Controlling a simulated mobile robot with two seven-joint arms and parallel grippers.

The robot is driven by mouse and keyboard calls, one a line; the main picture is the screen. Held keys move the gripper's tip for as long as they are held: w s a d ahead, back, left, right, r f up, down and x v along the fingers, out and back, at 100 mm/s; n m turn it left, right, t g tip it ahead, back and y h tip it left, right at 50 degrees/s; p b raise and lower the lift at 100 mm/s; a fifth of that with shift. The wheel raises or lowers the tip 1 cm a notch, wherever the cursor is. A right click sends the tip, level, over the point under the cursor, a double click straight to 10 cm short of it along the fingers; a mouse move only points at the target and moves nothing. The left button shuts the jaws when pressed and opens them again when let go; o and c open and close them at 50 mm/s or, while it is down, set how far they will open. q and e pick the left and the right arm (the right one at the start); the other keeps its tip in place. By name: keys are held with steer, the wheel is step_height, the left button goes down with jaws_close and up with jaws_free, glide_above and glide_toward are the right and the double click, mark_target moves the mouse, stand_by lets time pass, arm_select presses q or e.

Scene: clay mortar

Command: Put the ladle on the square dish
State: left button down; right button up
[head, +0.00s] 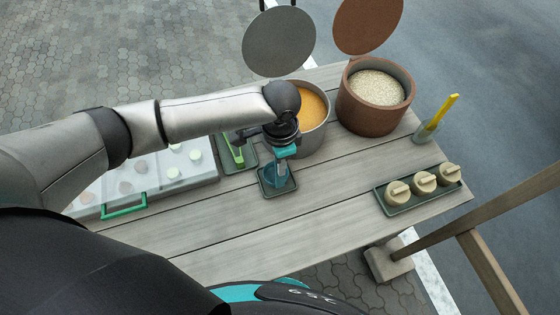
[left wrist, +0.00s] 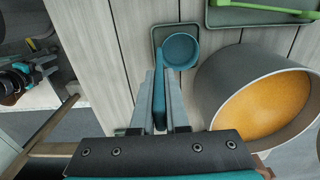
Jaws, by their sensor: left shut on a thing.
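My left gripper (head: 283,146) is shut on the handle of the teal ladle (head: 277,174). In the left wrist view its two fingers (left wrist: 160,95) close around the teal handle, and the round ladle bowl (left wrist: 181,51) shows beyond them. The small dark green square dish (head: 291,187) lies on the table, and it also shows in the left wrist view (left wrist: 158,36). The bowl overlaps the dish in both views. I cannot tell whether the bowl touches it.
A grey pot (head: 318,136) of orange content stands close behind my left gripper. Nearby are a brown pot (head: 356,118) of grain, a tray with green tongs (head: 237,155), a tray of lidded jars (head: 424,182) and a cup with a yellow tool (head: 430,130). The front planks are clear.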

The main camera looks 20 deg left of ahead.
arm_select(q)
steer(key=c, duration=0.9)
jaws_free()
step_height(320, 180, up, 12)
steer(key=shift+r+p, duration=0.1)
steer(key=shift+p, duration=0.95)
